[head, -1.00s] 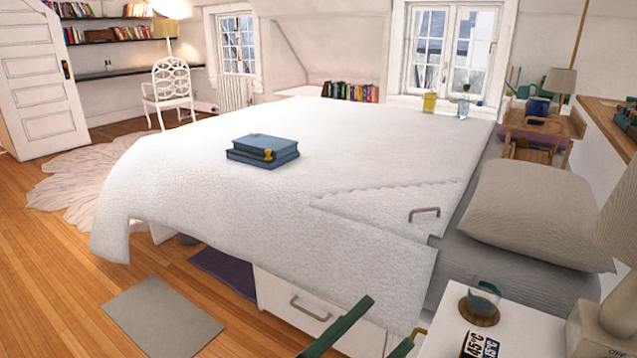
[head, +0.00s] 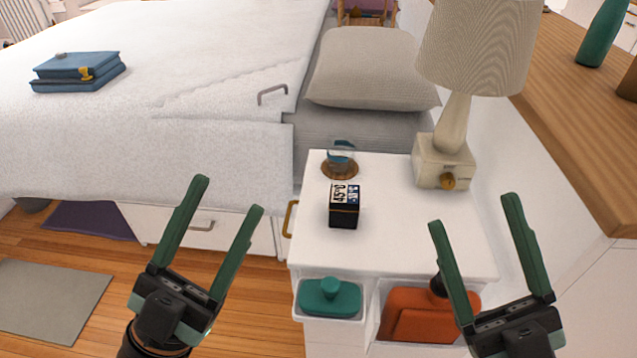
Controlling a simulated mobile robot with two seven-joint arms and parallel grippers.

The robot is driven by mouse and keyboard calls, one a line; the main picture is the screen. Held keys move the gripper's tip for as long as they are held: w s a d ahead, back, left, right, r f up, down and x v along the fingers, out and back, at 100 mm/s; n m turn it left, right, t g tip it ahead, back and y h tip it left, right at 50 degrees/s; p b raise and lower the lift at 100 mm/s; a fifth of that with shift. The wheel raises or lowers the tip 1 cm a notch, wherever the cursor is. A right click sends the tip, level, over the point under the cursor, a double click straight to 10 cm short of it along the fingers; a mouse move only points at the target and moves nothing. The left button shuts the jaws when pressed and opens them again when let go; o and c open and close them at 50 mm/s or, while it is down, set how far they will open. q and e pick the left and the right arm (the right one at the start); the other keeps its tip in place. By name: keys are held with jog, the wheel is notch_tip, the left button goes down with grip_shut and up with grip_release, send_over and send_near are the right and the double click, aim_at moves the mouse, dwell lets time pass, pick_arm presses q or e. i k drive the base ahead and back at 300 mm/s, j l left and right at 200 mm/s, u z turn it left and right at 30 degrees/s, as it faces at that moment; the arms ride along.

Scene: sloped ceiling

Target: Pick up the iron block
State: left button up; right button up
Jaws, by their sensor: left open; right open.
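A small dark block (head: 343,214) with a white "45°C" label on its top sits on the white nightstand (head: 400,235). It is the only thing here that looks like the iron block; I cannot tell its metal by sight. My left gripper (head: 229,194) is open and empty, in front and to the left of the block. My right gripper (head: 473,210) is open and empty, in front and to the right of it. Neither gripper touches the block.
A glass (head: 341,155) on a round wooden coaster stands behind the block. A lamp (head: 443,163) stands at the back right of the nightstand. Open bins below hold a teal item (head: 331,298) and an orange item (head: 415,312). The bed (head: 200,60) is on the left.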

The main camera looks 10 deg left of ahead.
aim_at(344, 208)
jog(key=z, duration=0.4)
jog(key=i+j+z, duration=0.1)
jog(key=j+z, duration=0.6)
jog(key=j, duration=0.15)
jog(key=i+j+z, duration=0.1)
jog(key=j, duration=1.35)
jog(key=i+z, duration=0.05)
